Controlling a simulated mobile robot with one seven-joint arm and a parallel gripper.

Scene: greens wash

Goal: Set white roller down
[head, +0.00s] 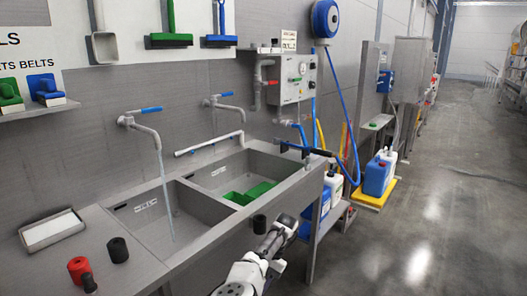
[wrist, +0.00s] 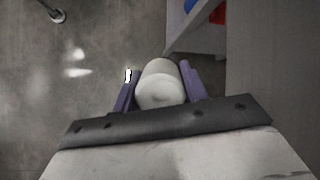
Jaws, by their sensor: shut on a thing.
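In the wrist view, the white roller (wrist: 160,88) sits between the two purple fingers of my gripper (wrist: 160,90), with one rounded end toward the camera. The fingers are shut on its sides. The floor shows beyond it, and I see no surface touching it from below. In the head view, my gripper (head: 284,226) is in front of the sink's front edge. The roller is too small to make out clearly there.
A steel double sink (head: 190,197) has running water on its left and green items (head: 250,192) in its right basin. A red roller (head: 78,268), a black roller (head: 118,249) and a pale tray (head: 30,238) are on the left counter. A dark cylinder (head: 259,223) shows near the sink's front edge.

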